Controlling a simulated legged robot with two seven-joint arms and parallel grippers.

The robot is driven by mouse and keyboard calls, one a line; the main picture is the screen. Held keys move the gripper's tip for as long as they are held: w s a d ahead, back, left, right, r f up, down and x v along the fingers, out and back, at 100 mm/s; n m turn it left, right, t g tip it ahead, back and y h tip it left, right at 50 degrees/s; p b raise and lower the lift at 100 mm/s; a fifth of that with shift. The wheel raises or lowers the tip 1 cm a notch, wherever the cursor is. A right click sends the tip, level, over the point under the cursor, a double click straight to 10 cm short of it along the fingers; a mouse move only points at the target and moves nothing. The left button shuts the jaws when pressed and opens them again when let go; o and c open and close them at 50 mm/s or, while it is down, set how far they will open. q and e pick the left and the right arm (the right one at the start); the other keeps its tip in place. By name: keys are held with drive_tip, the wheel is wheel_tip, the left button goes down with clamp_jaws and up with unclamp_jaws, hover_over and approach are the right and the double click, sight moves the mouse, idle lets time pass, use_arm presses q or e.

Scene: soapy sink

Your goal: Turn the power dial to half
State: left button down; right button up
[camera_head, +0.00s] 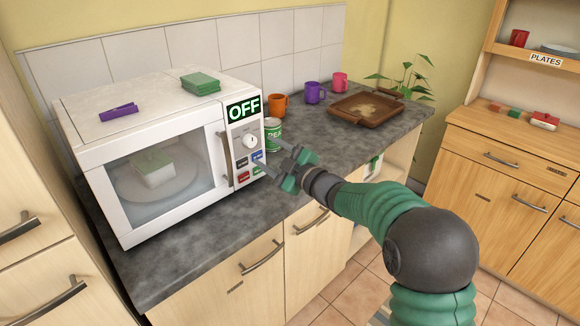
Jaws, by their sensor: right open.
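A white microwave (145,99) stands on the counter at the left, its door shut. Its white round power dial (250,141) is on the control panel, below a green display (243,108) that reads OFF. I cannot make out where the dial points. Coloured buttons (243,162) sit under it. My right gripper (268,157) is open and empty, in front of the panel, a little right of and below the dial. I cannot tell whether a fingertip touches the panel. My left gripper is not in view.
A green can (272,134) stands just right of the microwave, close behind my right gripper. Orange (275,105), purple (315,92) and pink (340,82) mugs stand along the wall. A brown tray (366,108) lies farther right.

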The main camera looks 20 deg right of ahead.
drive_tip(key=v, duration=1)
drive_tip(key=shift+s, duration=0.2)
drive_tip(key=shift+d, duration=0.15)
